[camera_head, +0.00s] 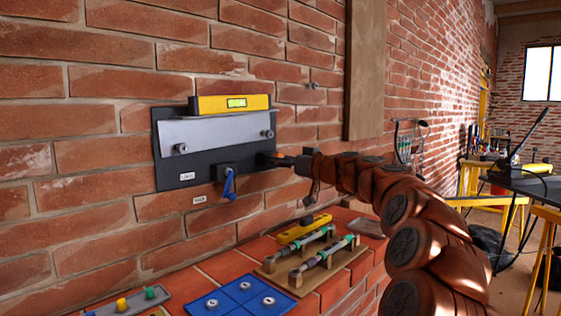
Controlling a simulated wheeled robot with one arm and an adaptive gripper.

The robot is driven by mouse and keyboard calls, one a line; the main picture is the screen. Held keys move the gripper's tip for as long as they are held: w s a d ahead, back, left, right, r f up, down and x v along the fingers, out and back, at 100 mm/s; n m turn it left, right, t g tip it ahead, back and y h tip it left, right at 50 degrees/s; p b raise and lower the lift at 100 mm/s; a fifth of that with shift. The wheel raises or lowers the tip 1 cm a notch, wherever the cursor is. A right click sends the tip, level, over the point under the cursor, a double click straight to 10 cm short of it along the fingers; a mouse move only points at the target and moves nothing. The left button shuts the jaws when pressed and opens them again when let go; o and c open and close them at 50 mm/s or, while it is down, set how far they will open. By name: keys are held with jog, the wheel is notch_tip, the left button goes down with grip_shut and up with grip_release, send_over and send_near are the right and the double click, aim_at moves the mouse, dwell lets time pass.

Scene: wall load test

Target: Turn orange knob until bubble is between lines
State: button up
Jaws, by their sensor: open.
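A yellow spirit level (215,104) sits on top of a grey metal plate (215,131) on a dark wall panel (166,174). Its green vial (237,102) faces me, but the bubble and lines are too small to read. A blue crank handle (229,185) hangs below the plate. My gripper (269,159) is open at the panel's lower right edge, right of the blue handle. I cannot make out the orange knob clearly; the gripper may hide it. I cannot tell whether the fingers touch anything.
A brick ledge below the panel holds a wooden board with green-and-metal fittings (325,255), a yellow tool (304,229), a blue tile plate (240,299) and a grey box with coloured knobs (130,303). A wooden post (364,70) stands on the wall to the right.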

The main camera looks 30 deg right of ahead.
jog(key=shift+w+a, duration=0.1)
jog(key=shift+w, duration=0.2)
jog(key=c, duration=1.1)
jog(key=shift+c, duration=0.2)
jog(key=shift+m, duration=0.3)
jog(key=shift+r+m+p, duration=0.1)
jog(key=shift+m+p, duration=4.05)
jog(key=shift+m, duration=2.35)
